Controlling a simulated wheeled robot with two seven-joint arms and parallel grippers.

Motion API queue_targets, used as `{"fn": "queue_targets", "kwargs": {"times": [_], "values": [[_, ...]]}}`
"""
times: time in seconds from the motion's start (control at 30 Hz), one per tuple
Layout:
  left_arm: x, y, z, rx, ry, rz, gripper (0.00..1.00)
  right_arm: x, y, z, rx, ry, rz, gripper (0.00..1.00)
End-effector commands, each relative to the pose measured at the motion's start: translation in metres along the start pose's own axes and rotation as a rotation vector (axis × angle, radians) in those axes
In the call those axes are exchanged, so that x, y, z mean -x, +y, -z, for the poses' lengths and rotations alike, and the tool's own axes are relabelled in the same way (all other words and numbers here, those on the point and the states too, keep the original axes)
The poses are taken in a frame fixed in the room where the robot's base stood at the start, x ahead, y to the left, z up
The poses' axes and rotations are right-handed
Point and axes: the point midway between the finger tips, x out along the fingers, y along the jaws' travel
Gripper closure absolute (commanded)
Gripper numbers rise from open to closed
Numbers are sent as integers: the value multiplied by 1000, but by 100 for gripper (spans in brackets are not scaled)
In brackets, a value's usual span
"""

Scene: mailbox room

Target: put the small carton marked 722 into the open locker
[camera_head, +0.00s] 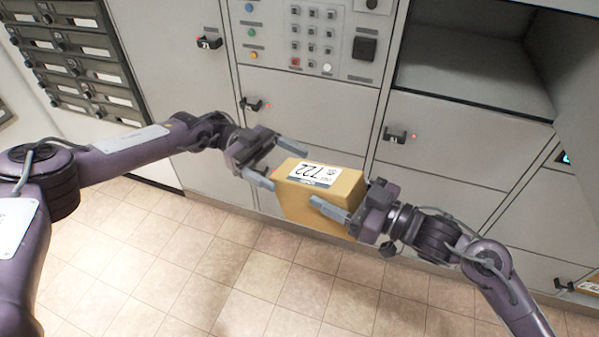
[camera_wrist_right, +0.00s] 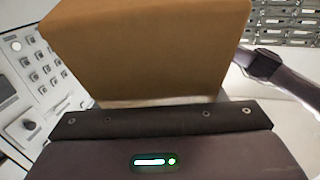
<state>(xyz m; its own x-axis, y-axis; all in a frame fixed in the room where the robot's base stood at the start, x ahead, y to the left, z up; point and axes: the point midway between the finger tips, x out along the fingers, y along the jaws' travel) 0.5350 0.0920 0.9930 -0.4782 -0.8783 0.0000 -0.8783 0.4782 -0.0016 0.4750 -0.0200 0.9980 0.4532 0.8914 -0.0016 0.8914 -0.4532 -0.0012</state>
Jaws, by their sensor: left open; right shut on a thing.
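The small carton (camera_head: 318,197) is a tan box with a white label reading 722, upside down in the head view. My right gripper (camera_head: 338,212) is shut on the carton from its right side and holds it in the air in front of the lockers. The carton (camera_wrist_right: 145,45) also fills the upper middle of the right wrist view. My left gripper (camera_head: 280,164) is open at the carton's left end, with its fingers close to it; I cannot tell whether they touch. The open locker (camera_head: 470,70) is an empty grey compartment at the upper right.
A control panel (camera_head: 310,40) with buttons and a keypad is set among closed locker doors (camera_head: 445,145) with dark latches. Mail slots (camera_head: 75,55) fill the upper left. An open door panel (camera_head: 575,90) stands right of the open locker. The tiled floor (camera_head: 170,265) looks clear.

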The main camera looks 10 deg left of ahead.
Motion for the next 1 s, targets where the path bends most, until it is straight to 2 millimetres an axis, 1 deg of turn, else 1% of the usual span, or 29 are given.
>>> {"fn": "queue_targets", "kwargs": {"times": [0.03,0.1,0.2,0.3,0.47,0.7,0.73,0.77,1.0], "values": [[-10,1,0,0,2,-2,11,0,0,2,2,3,0,100],[-22,1,0,1,2,-2,11,0,0,2,2,3,0,100],[-36,0,0,0,2,-1,11,0,0,2,2,3,0,100],[-46,0,0,-1,1,-1,11,0,0,2,2,3,0,100],[-52,0,0,0,0,1,11,0,0,1,1,3,0,100],[-54,0,0,0,1,0,11,0,0,1,2,3,0,100],[-54,0,0,0,1,0,12,0,0,2,1,3,0,100],[-54,0,0,0,1,0,16,0,0,2,1,3,0,100],[-54,0,0,0,1,-1,48,0,0,2,1,3,0,100]]}}
